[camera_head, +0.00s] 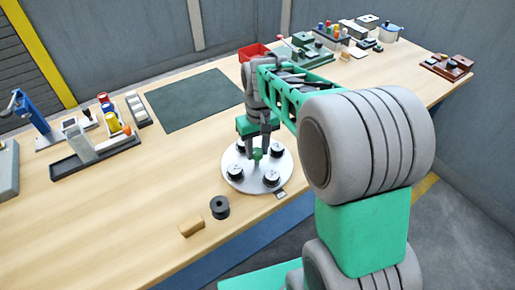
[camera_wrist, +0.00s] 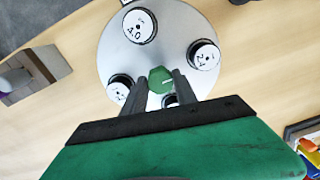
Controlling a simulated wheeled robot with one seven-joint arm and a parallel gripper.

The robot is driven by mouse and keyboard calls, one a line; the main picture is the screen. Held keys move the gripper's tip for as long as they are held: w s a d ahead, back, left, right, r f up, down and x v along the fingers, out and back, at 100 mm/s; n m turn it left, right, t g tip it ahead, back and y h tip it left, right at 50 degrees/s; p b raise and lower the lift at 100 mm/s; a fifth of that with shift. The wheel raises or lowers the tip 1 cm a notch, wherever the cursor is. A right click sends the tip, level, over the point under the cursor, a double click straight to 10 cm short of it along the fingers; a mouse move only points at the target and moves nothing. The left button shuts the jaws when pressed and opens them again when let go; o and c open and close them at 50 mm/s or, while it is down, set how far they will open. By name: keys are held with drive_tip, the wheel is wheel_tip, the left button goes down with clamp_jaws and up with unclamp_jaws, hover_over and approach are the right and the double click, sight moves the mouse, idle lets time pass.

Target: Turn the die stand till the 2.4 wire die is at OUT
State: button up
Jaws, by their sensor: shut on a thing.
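The die stand (camera_head: 256,186) is a round pale plate on the table with black-and-white wire dies around its rim. In the wrist view, the plate (camera_wrist: 170,42) has a die that seems to read 4.0 (camera_wrist: 137,27) at upper left and one that seems to read 2.4 (camera_wrist: 203,55) at right. The die at left (camera_wrist: 119,90) is hard to read, and another is partly hidden behind the fingers. A small tag (camera_head: 281,194) sits by the plate's front right edge; its lettering is unreadable. My gripper (camera_wrist: 164,84) is shut on the green central knob (camera_wrist: 160,76).
A dark ring (camera_head: 220,207) and a wooden block (camera_head: 191,225) lie in front of the plate. A dark green mat (camera_head: 194,101) lies behind it. A rack with bottles (camera_head: 108,142) stands at left, and a red bin (camera_head: 252,51) stands at the back.

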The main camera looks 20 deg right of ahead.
clamp_jaws()
idle(0.8)
